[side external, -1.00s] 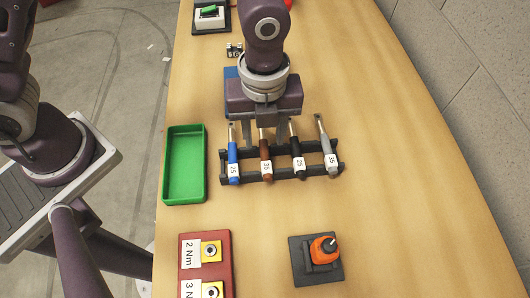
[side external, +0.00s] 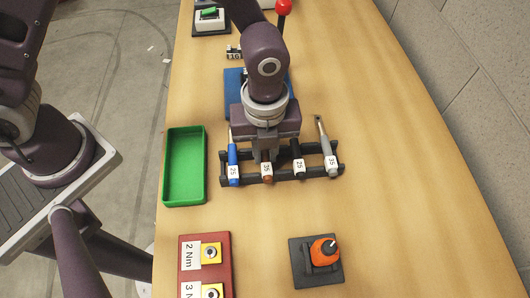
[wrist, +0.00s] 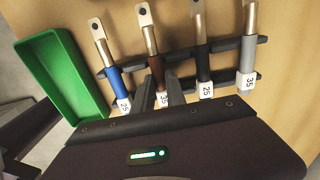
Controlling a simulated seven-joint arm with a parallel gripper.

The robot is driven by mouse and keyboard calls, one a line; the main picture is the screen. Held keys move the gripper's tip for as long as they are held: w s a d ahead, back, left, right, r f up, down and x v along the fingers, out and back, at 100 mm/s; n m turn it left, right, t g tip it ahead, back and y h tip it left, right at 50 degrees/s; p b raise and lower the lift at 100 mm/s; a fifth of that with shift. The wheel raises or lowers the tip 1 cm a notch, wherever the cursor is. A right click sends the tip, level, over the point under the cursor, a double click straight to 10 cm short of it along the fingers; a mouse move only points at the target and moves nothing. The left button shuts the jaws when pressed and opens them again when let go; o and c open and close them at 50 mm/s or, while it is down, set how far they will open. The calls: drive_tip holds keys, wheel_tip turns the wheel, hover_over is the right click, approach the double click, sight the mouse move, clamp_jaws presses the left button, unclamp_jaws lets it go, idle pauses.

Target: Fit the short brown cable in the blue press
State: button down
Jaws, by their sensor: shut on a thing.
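The short brown cable (side external: 267,180), tagged 35, lies in the black rack between the blue and black cables. My gripper (side external: 265,156) is over the rack and shut on the brown cable. In the wrist view the brown cable (wrist: 150,42) runs between the two fingers of my gripper (wrist: 162,86), with its pale metal end pointing away. The blue press (side external: 234,79) stands behind my gripper, largely hidden by my arm. A red ball knob (side external: 283,7) shows beside my arm near it.
The rack (side external: 307,174) also holds a blue cable (side external: 233,160), a black cable (side external: 298,163) and a grey cable (side external: 326,148). A green tray (side external: 169,165) is left of it. An orange tool (side external: 323,250) and a red board (side external: 207,272) are in front. The right side is clear.

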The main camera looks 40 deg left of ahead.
sight(266, 153)
wheel_tip(266, 153, up, 10)
drive_tip(key=f, duration=0.1)
drive_tip(key=w+a+f, duration=0.2)
drive_tip(key=w+a, duration=1.1)
drive_tip(key=a, duration=0.1)
drive_tip(key=shift+w+f, duration=0.1)
drive_tip(key=shift+f, duration=2.75)
drive_tip(key=shift+f, duration=0.45)
drive_tip(key=c, duration=1.3)
unclamp_jaws()
drive_tip(key=shift+r, duration=0.1)
wheel_tip(266, 153, up, 7)
drive_tip(key=shift+f, duration=0.1)
